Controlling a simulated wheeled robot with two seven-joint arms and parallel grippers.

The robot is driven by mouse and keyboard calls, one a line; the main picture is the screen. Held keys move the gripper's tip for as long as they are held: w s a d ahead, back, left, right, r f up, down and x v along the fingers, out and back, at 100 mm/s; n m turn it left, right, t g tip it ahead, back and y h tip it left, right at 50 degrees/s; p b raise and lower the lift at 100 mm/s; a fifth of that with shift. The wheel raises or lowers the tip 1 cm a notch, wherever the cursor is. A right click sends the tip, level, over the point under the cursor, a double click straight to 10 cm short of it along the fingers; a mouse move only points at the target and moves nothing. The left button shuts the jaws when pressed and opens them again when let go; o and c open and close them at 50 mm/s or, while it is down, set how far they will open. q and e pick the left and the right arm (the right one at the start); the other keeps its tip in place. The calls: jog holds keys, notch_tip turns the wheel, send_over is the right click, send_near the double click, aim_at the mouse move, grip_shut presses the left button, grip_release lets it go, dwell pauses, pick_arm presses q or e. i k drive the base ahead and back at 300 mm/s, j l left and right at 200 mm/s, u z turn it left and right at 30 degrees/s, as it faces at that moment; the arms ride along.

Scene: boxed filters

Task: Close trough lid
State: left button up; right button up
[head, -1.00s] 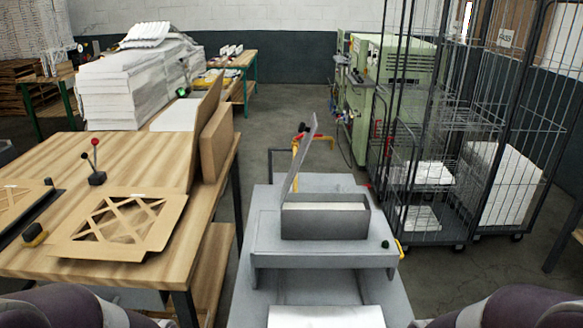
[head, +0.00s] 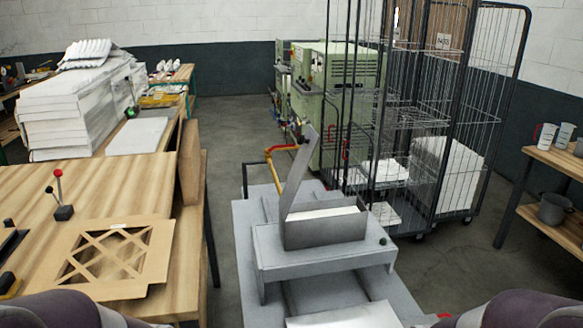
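The grey metal trough (head: 325,231) sits on a raised grey stand in the middle of the head view. White material shows inside it along its top. Its lid (head: 297,172) stands open, tilted up from the trough's left end and leaning slightly right. Purple-grey parts of my two arms show at the bottom left and bottom right corners. Neither of my grippers shows, and nothing of mine touches the trough or lid.
A wooden table (head: 190,225) with a cardboard frame (head: 112,255) and a red-knobbed lever (head: 62,197) stands left. Wire cage trolleys (head: 455,130) and a green machine (head: 345,85) stand behind. A wooden shelf (head: 545,160) is at right. Floor is open right of the stand.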

aim_at(308, 141)
jog(key=k+j+u, duration=0.1)
jog(key=j, duration=0.5)
jog(key=i+j+u, duration=0.25)
jog(key=j, duration=0.15)
jog(key=i+j+u, duration=0.25)
jog(key=i+j, duration=0.05)
